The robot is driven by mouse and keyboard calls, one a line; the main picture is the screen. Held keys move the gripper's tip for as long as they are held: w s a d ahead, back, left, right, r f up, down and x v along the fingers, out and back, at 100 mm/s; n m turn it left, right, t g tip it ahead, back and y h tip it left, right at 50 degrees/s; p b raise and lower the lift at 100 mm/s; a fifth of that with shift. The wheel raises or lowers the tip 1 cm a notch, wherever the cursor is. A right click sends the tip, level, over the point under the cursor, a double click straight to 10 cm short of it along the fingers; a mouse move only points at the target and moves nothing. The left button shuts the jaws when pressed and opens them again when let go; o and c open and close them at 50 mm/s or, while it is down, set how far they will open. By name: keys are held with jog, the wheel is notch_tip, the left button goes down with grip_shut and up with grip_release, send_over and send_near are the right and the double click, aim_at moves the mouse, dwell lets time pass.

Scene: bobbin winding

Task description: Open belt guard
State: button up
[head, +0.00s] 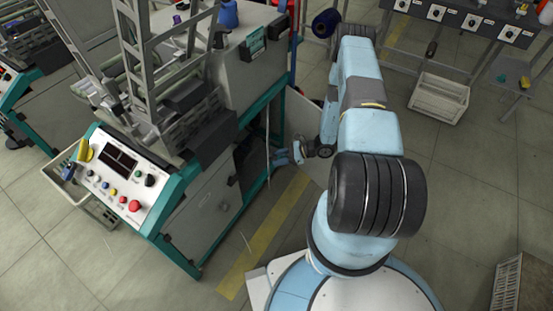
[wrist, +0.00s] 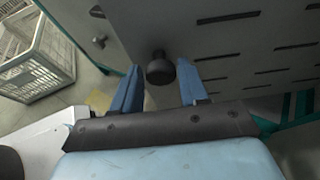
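The belt guard (wrist: 235,45) is a grey slotted panel that fills the upper right of the wrist view. A black round knob (wrist: 160,69) sticks out from it. My gripper (wrist: 158,84) is open, with one blue finger on each side of the knob. Gaps show between the knob and both fingers, so I see no grip on it. In the head view my gripper (head: 284,156) is low beside the machine's right side, partly hidden by my arm. A pale panel (head: 299,112) stands out from the machine there, next to a dark opening.
The winding machine's control panel (head: 120,172), with coloured buttons, faces the front left. A yellow floor strip (head: 262,238) runs beside the machine. A white crate (head: 440,97) stands under the bench at the back right; a crate also shows in the wrist view (wrist: 38,58).

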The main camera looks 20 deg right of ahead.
jog(key=shift+o, duration=1.3)
jog(key=s+r, duration=1.3)
jog(key=s, duration=0.1)
